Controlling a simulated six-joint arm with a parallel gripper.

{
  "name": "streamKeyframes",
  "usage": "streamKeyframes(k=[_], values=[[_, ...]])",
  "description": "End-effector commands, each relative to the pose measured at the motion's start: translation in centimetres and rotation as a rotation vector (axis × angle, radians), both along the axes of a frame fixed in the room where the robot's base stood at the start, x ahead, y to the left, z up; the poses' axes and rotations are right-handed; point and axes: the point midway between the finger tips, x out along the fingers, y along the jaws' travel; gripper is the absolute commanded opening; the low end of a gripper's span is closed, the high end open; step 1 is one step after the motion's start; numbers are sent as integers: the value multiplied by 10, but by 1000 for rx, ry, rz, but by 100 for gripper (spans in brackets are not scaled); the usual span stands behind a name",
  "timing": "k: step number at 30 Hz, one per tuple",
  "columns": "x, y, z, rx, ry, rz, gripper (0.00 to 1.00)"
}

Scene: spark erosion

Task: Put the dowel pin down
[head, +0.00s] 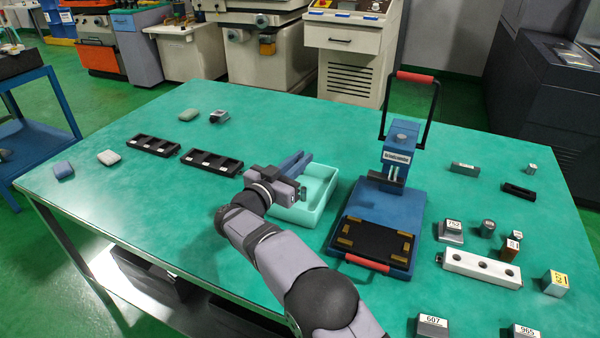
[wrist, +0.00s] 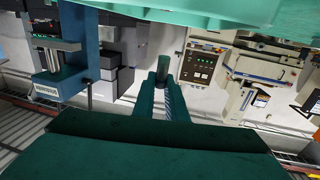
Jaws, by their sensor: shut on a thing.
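My gripper (head: 299,163) is above the table, over the back part of the pale green open tray (head: 283,213). In the wrist view my gripper (wrist: 163,85) is shut on the dowel pin (wrist: 162,66), a short dark grey-green cylinder that sticks out past the fingertips. I cannot make out the pin in the head view. The tray's inside is partly hidden by my gripper. The gap between the pin and the tray floor cannot be told.
Two black slotted racks (head: 211,162) lie left. A white block with holes (head: 481,269) and several labelled blocks lie right. Table at back centre is clear.

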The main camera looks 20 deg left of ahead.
Motion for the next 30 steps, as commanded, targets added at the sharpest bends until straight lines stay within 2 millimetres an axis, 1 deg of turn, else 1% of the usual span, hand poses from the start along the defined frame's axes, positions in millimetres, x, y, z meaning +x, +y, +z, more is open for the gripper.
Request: streamKeyframes(k=[4, 12, 22, 30], values=[[0, 0, -6, -2, 0, 0, 0], [0, 0, -35, -2, 0, 0, 0], [0, 0, -38, 0, 0, 1, 0], [0, 0, -45, 0, 0, 1, 0]])
